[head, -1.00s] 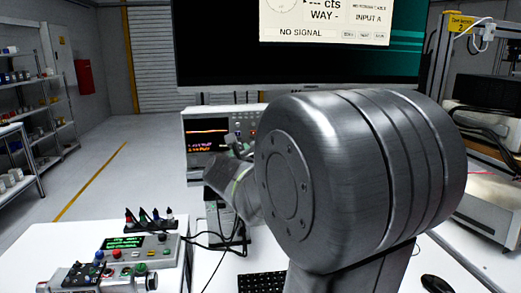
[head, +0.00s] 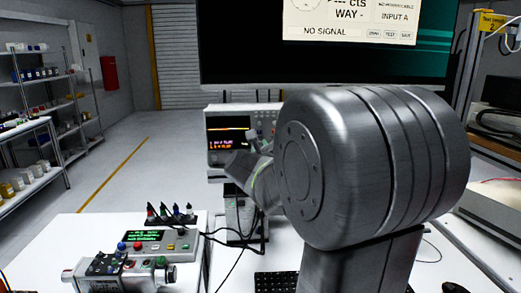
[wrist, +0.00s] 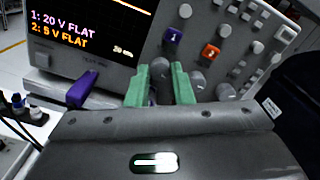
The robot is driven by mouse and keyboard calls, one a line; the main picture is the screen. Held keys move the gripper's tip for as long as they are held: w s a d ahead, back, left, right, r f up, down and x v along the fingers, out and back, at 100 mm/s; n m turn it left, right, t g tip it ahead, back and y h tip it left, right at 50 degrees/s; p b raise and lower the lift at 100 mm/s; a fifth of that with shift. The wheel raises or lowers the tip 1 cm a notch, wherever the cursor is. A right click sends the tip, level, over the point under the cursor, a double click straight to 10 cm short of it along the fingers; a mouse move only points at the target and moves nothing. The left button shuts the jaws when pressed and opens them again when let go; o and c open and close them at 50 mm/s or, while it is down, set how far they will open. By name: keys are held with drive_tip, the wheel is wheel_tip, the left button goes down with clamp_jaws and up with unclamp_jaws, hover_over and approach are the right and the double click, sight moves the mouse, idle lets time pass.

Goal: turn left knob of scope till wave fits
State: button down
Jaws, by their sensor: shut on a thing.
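The scope (head: 216,170) stands behind my arm in the head view, its screen (head: 226,133) lit at the left. In the wrist view the screen (wrist: 90,25) reads "1: 20 V FLAT" and "2: 5 V FLAT", with a flat orange line near the top. The left knob (wrist: 160,68) is a grey cylinder low on the panel. My gripper (wrist: 160,80) has its green fingers on both sides of this knob, shut on it. In the head view my arm hides most of the gripper and the panel.
Other grey knobs (wrist: 198,80) sit close to the right of the fingers. Purple button 1 (wrist: 172,36) and orange button 2 (wrist: 210,52) are above. A control box (head: 150,242) and a keyboard (head: 273,282) are on the white table. A monitor (head: 250,60) hangs above.

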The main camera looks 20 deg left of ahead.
drive_tip(key=shift+n+b, duration=0.65)
drive_tip(key=shift+n, duration=2.15)
drive_tip(key=c, duration=1.5)
unclamp_jaws()
drive_tip(key=shift+c, duration=0.2)
drive_tip(key=v, duration=1.4)
drive_tip(key=shift+p, duration=0.3)
drive_tip(key=shift+w+a, duration=0.1)
drive_tip(key=shift+w, duration=0.05)
